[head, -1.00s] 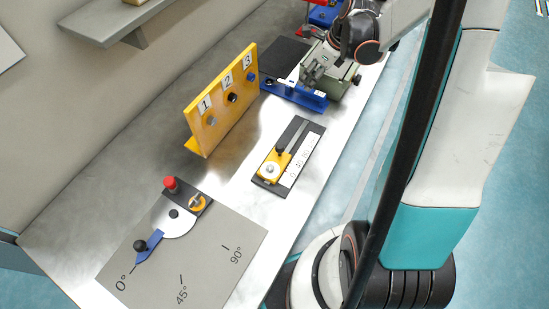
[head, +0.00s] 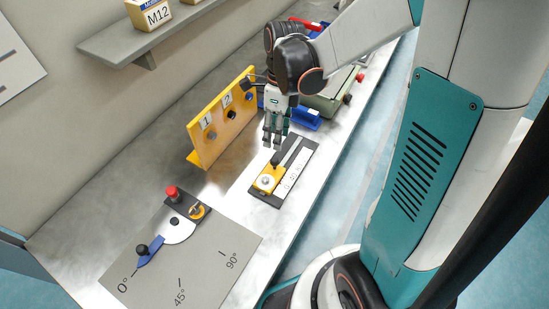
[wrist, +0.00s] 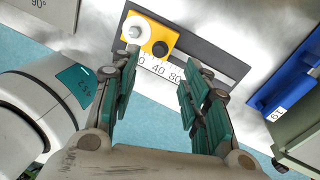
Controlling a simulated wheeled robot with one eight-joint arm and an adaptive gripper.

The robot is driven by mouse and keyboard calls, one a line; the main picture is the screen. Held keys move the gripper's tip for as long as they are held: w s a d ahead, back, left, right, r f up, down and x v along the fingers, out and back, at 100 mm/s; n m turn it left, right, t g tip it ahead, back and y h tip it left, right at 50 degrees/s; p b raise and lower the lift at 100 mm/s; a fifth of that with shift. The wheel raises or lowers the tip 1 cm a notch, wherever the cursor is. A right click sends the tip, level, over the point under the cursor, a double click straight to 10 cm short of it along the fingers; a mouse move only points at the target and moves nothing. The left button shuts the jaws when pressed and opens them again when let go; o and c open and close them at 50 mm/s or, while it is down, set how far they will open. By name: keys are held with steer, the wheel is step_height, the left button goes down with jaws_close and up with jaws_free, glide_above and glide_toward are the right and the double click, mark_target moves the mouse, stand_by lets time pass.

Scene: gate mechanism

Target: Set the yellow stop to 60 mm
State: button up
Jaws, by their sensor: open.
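The yellow stop (head: 267,180) sits toward the near end of a dark slotted rail plate (head: 300,147). It carries a pale round knob and a black knob. In the wrist view the yellow stop (wrist: 147,34) lies beyond the fingertips, beside the left part of a white scale (wrist: 160,69) with marks such as 40 and 80. Its exact reading cannot be told. My gripper (head: 272,143) is open and empty, pointing down above the rail, a little behind the stop. In the wrist view my gripper (wrist: 160,72) has its fingers spread apart.
A blue fixture (head: 306,119) and a green-grey box (head: 330,102) are behind. A grey angle plate (head: 190,262) with blue lever and red knob lies in front. The bench's right edge is close.

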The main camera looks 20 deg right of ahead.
mark_target(275, 158)
steer(key=f, duration=0.3)
steer(key=f+b, duration=0.1)
steer(key=f, duration=0.2)
steer(key=s+a+f+b, duration=0.1)
steer(key=f, duration=0.1)
steer(key=shift+s+a+f, duration=0.1)
steer(key=shift+f, duration=0.3)
steer(key=shift+c, duration=0.2)
jaws_close()
